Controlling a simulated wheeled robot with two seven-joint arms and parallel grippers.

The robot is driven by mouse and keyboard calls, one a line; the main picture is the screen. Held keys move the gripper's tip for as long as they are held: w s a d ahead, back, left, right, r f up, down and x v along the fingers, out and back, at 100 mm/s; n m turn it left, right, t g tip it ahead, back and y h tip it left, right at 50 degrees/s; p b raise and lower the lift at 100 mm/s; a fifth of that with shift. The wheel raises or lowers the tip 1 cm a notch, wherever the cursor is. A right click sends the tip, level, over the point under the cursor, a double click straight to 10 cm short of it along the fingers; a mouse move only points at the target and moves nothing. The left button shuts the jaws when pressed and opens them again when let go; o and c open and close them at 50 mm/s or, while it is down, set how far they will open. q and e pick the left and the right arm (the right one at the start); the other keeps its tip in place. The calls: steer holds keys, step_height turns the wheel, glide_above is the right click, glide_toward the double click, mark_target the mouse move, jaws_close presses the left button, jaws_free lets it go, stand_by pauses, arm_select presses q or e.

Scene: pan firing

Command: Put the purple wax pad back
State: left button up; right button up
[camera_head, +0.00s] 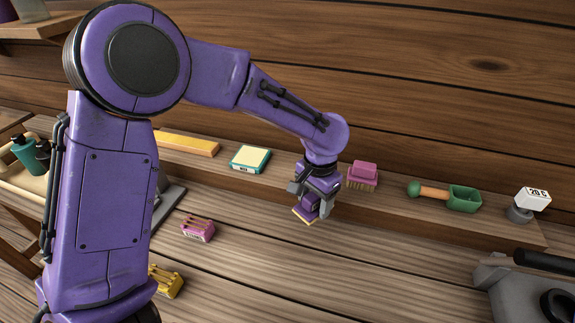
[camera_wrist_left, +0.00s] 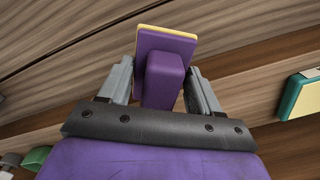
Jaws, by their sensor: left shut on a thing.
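My left gripper (camera_head: 314,196) is shut on the purple wax pad, which has a purple grip block and a thin yellow pad face. In the head view the pad (camera_head: 305,213) hangs at the front edge of the wooden shelf, beside the pink brush. In the left wrist view the pad (camera_wrist_left: 166,52) sits between the two grey fingers (camera_wrist_left: 160,85), with its yellow edge at the far end. Whether the pad touches any wood is unclear. My right gripper is not in view.
On the shelf (camera_head: 400,205) are a yellow block (camera_head: 188,145), a teal-edged pad (camera_head: 250,158), a pink brush (camera_head: 362,175), a green scoop (camera_head: 462,199) and a white "20 C" block (camera_head: 533,197).

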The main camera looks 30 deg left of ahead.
arm_select(q)
steer(key=r+m, duration=0.4)
steer(key=w+r+m, duration=0.1)
steer(key=r+m, duration=0.3)
steer(key=d+r+m+p, duration=0.1)
steer(key=r+m, duration=0.2)
steer(key=m, duration=0.1)
steer(key=shift+w+r, duration=0.35)
steer(key=shift+r, duration=0.05)
steer(key=w+a+f+p, duration=0.2)
steer(key=w+a+f, duration=0.2)
steer(key=w+a+f+p, duration=0.1)
steer(key=w+a+f, duration=0.3)
steer(key=w, duration=0.1)
steer(key=shift+a+p, duration=0.35)
steer(key=shift+w+a+f, duration=0.15)
steer(key=shift+w+f, duration=0.05)
steer(key=shift+f, duration=0.15)
steer(key=f, duration=0.1)
steer(key=f+p, duration=0.2)
steer(key=shift+w+a+f, duration=0.15)
steer(key=shift+w+a, duration=0.2)
steer(key=shift+a, duration=0.05)
steer(key=shift+f, duration=0.35)
steer(key=shift+d+f, duration=0.1)
steer(key=shift+f, duration=0.1)
